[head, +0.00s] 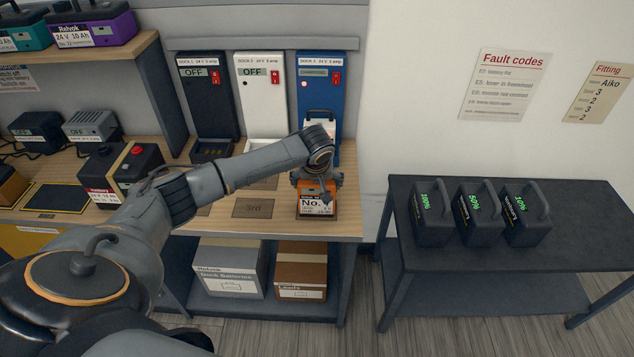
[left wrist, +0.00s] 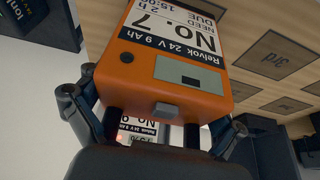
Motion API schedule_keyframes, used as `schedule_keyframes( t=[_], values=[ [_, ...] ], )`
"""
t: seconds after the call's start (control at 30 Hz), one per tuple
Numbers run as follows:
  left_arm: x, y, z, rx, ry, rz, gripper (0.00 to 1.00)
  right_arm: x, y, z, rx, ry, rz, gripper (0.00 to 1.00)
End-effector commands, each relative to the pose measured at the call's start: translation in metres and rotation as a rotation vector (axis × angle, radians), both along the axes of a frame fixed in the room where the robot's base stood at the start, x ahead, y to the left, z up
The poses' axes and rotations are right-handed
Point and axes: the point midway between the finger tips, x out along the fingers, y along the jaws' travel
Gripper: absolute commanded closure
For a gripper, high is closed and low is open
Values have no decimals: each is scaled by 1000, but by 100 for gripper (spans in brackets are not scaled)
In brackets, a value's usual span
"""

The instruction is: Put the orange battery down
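The orange battery (head: 314,204) stands upright at the front right of the wooden bench, on or just over a dark marked spot. Its label reads "No. 7"; the battery (left wrist: 185,75) fills the upper middle of the left wrist view, upside down. My left gripper (head: 318,181) is right above it. In the left wrist view my left gripper (left wrist: 155,115) has its fingers spread wide on either side of dark upright bars, probably the handle, with no clear pinch. Its palm hides the handle's top. My right gripper is not in view.
Three docks stand behind; the blue dock (head: 321,75) holds a battery. A marked "3rd" spot (head: 253,208) is empty to the left. A dark side table (head: 560,250) on the right carries three charcoal batteries (head: 479,215).

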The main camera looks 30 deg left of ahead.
Motion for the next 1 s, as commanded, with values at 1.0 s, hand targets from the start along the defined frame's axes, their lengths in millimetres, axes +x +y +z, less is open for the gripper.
schedule_keyframes(
  t=[1.0],
  values=[
    [-33,-21,97,0,-1,0,0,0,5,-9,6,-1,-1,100]
  ],
)
